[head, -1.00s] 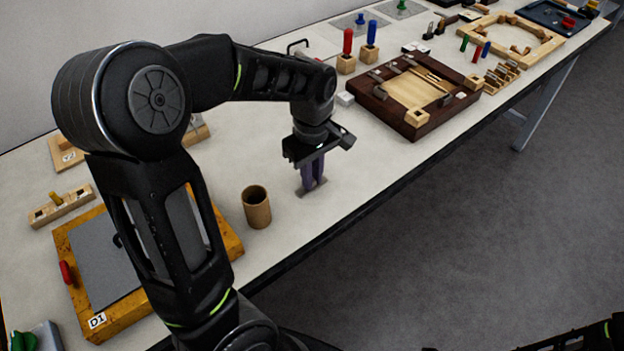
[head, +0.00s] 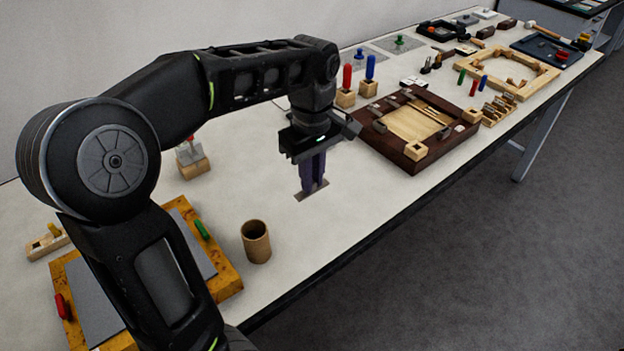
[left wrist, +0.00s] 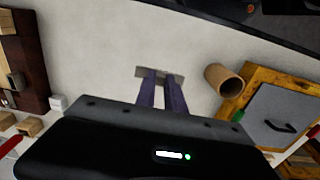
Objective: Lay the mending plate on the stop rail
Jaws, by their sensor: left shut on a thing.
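My left gripper (head: 312,190) points down over the pale bench, its purple fingers shut on the mending plate (head: 321,186), a small flat grey-brown strip. The strip sticks out on both sides of the fingertips. In the left wrist view the plate (left wrist: 178,78) lies across the tips of the fingers (left wrist: 161,90). It is low over the bench; I cannot tell whether it touches. I cannot tell which thing is the stop rail. My right gripper is not in view.
A cardboard tube (head: 256,243) stands in front of the gripper to the left. A yellow-edged board (head: 228,277) lies at the left, partly behind my arm. A dark brown frame (head: 372,146) lies to the right. Bare bench surrounds the plate.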

